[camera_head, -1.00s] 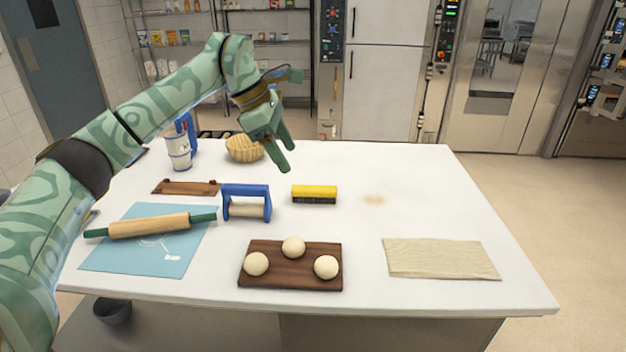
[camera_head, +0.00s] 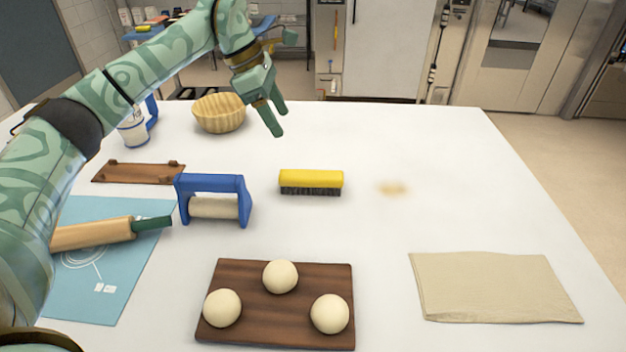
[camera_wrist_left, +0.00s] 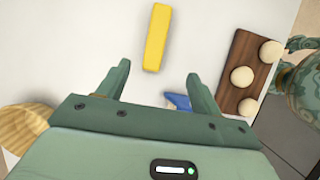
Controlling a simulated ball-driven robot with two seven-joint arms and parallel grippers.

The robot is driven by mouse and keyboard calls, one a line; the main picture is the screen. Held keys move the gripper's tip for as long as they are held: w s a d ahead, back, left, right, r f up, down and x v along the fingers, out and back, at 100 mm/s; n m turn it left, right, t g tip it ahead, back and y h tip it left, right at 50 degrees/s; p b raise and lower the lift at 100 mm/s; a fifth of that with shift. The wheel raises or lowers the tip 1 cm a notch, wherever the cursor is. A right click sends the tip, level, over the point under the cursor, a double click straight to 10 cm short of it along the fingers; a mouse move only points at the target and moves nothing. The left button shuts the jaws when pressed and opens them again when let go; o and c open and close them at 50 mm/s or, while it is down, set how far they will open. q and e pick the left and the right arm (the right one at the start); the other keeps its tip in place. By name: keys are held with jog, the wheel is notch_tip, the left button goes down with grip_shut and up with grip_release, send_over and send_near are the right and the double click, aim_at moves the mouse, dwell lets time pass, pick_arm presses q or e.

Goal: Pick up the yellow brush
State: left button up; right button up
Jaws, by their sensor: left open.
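The yellow brush (camera_head: 311,180) lies on the white table with its dark bristles down. My left gripper (camera_head: 276,122) is open and empty, above the table, behind and a little left of the brush in the head view. In the left wrist view the brush (camera_wrist_left: 156,38) shows beyond the fingertips, between their lines, with its long side pointing away from the gripper (camera_wrist_left: 157,75). The fingers are apart from it. My right gripper is not in view.
A blue-handled roller (camera_head: 213,200) stands left of the brush. A dark board (camera_head: 300,335) with dough balls is in front. The table right of the brush is clear, with a tan smudge.

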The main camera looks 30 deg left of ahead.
pick_arm(q)
notch_tip(320, 180, down, 3)
jog(key=w+b, duration=0.1)
jog(key=b, duration=0.3)
send_near(310, 174)
jog(key=x, duration=0.5)
jog(key=shift+w+a+f, duration=0.15)
jog(key=shift+a+f, duration=0.1)
jog(key=shift+f, duration=0.05)
jog(key=shift+d+f, duration=0.25)
jog(key=shift+f, duration=0.1)
jog(key=b+x, duration=0.2)
jog(key=x, duration=0.2)
jog(key=shift+d+f+b, duration=0.3)
jog(key=shift+r, duration=0.15)
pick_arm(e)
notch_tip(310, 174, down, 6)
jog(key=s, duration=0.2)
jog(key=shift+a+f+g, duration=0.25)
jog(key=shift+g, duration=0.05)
pick_arm(q)
jog(key=c, duration=1.1)
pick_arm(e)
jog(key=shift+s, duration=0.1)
